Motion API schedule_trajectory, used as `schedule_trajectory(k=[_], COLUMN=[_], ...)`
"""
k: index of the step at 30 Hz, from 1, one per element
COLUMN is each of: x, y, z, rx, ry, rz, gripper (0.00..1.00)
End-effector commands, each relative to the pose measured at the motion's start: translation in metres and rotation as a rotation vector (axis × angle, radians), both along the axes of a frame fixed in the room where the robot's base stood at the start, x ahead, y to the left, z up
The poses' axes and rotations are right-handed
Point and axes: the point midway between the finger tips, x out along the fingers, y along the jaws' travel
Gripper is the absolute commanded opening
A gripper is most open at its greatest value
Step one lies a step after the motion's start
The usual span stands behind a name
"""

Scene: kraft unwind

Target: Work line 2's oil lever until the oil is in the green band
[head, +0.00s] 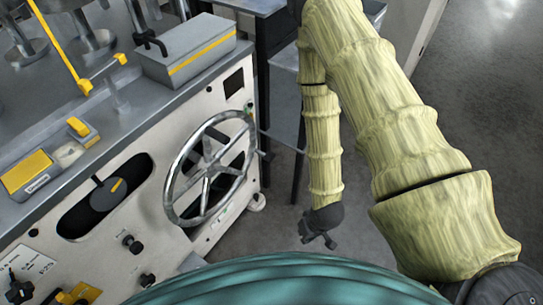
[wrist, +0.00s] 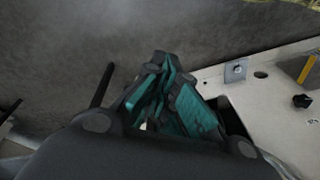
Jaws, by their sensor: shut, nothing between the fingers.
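My gripper (head: 320,238) hangs in the head view over the floor, right of the machine and its handwheel, apart from both. In the wrist view the teal-padded fingers (wrist: 168,88) are shut with nothing held. I cannot tell which part is line 2's oil lever. A long yellow bar (head: 60,45) rises over the machine top at the upper left. A dark selector with a yellow mark (head: 108,193) sits in an oval recess on the front panel. No oil gauge or green band can be made out.
A spoked handwheel (head: 208,168) juts from the pale machine front (head: 150,245). A grey box with a yellow stripe (head: 185,50) stands on top. A dark-legged table (head: 285,60) stands behind my arm. The wrist view shows a panel (wrist: 280,120) with a black knob (wrist: 302,101).

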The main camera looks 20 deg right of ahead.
Motion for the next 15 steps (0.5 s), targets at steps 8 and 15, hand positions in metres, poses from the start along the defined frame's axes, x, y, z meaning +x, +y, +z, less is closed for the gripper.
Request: schedule_trajectory(k=[8,15], x=[0.154,0.258], y=[-0.007,-0.023], z=[-0.012,0.019], rx=[0.108,0.146], ry=[-0.271,-0.468], rz=[0.175,0.357], gripper=[0.0,0.0])
